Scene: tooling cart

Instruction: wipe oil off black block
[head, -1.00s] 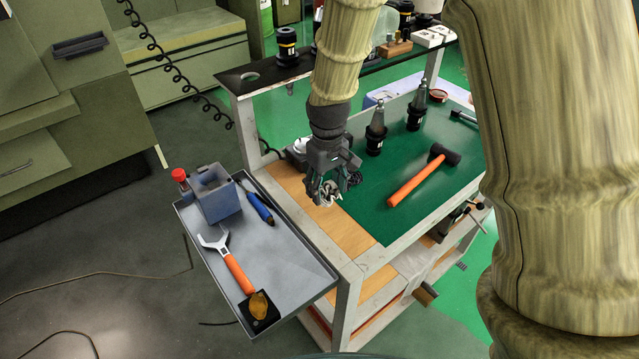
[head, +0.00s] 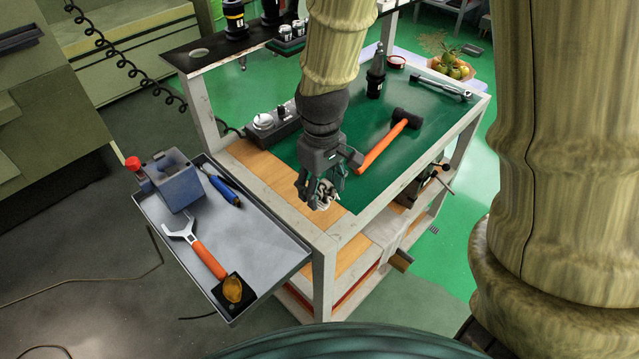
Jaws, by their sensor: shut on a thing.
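The black block (head: 222,297) lies at the front corner of the grey side tray (head: 275,283). A glossy amber patch of oil (head: 233,289) covers part of its top. My gripper (head: 320,197) is over the wooden strip of the cart top, to the right of the tray and apart from the block. It is shut on a crumpled whitish cloth (head: 326,194), partly hidden by the fingers.
An orange-handled wrench (head: 207,257) lies on the tray with its handle end by the block. A blue-grey box (head: 180,187) and a blue-handled tool (head: 222,187) are at the tray's back. An orange hammer (head: 378,146) lies on the green mat. The tray's right side is clear.

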